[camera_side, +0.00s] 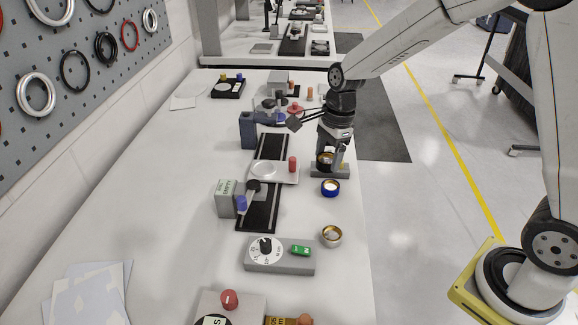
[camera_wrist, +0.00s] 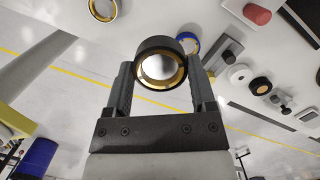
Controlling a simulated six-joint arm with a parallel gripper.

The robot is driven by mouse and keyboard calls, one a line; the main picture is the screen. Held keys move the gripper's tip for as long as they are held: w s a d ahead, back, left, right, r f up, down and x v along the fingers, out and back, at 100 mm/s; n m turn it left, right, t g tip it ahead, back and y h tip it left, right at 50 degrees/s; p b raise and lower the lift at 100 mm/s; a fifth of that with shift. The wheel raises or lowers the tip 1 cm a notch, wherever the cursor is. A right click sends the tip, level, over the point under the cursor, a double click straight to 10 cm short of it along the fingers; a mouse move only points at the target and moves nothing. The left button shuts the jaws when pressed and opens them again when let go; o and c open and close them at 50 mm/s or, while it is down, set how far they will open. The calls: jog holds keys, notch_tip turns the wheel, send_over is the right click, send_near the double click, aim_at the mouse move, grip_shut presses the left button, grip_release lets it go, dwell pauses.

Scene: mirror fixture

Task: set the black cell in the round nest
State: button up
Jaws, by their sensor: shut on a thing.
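The black cell (camera_side: 325,158) is a short black ring with a gold inner rim and a shiny round face. My gripper (camera_side: 331,161) is shut on it near the right edge of the table. In the wrist view the black cell (camera_wrist: 161,67) sits between both fingers of my gripper (camera_wrist: 160,85), its open face towards the camera. A low grey block (camera_side: 330,173) with a yellow patch is directly below the cell in the side view. I cannot tell whether the cell touches it, or whether it holds the round nest; any recess there is hidden.
A blue-rimmed cell (camera_side: 331,188) and a brass-rimmed cell (camera_side: 331,236) lie on the table nearer the camera. To the left, a pale plate (camera_side: 284,178) with a round disc and red peg (camera_side: 292,163) spans a black rail (camera_side: 258,216). A grey dial box (camera_side: 280,262) stands in front.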

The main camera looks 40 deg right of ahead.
jog(key=w+a+f+m, duration=0.1)
jog(key=w+f+m, duration=0.1)
jog(key=w, duration=0.8)
jog(key=m, duration=0.1)
send_near(263, 170)
jog(key=shift+s+a, duration=0.4)
jog(key=shift+s, duration=0.15)
jog(key=shift+w+a+f+m+t, duration=0.1)
jog(key=shift+w+f+m+t, duration=0.1)
jog(key=shift+w, duration=0.2)
jog(key=shift+w+a+f+m+t, duration=0.1)
jog(key=shift+w+f+m, duration=0.15)
jog(key=shift+w, duration=0.1)
jog(key=shift+f, duration=0.15)
jog(key=shift+f, duration=1.75)
jog(key=shift+f, duration=0.95)
dwell(0.3)
jog(key=o, duration=1.2)
